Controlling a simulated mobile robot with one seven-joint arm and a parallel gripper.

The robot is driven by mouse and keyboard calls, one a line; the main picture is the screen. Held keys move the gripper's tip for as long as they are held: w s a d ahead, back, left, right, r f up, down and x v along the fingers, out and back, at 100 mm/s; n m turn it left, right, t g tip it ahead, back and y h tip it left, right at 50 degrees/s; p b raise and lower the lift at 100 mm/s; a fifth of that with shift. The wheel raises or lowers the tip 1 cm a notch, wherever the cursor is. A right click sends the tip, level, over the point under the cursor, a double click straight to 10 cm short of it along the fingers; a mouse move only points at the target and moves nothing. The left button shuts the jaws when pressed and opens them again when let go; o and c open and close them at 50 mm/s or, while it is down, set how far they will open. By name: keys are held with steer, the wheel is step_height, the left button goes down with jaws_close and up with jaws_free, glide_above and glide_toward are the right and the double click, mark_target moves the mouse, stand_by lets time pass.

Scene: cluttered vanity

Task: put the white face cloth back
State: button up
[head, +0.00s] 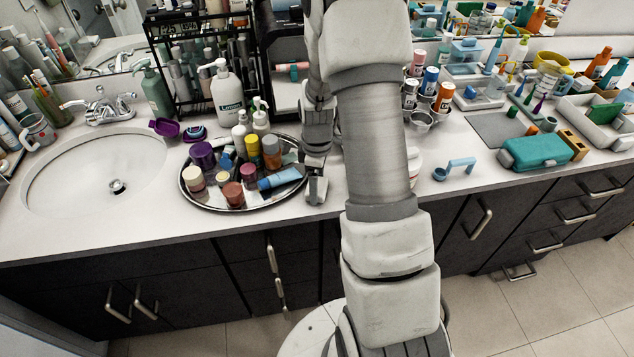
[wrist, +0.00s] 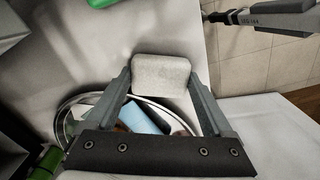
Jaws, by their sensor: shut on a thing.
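The white face cloth (wrist: 161,76) is a small, pale, rounded block between the two fingers of my gripper (wrist: 160,82) in the wrist view. My gripper is shut on it. In the head view my gripper (head: 317,188) is low over the counter at the right edge of the round tray, and I cannot make out the cloth there.
A sink (head: 90,180) is left of the tray. A black rack (head: 176,70) and a white pump bottle (head: 227,98) stand behind it. Metal cups (head: 420,121), a light blue holder (head: 457,168) and a teal case (head: 535,152) are to the right. Bare counter lies between the cups and the front edge.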

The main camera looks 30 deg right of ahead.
steer(key=o, duration=1.1)
steer(key=shift+f, duration=0.1)
steer(key=shift+c, duration=0.2)
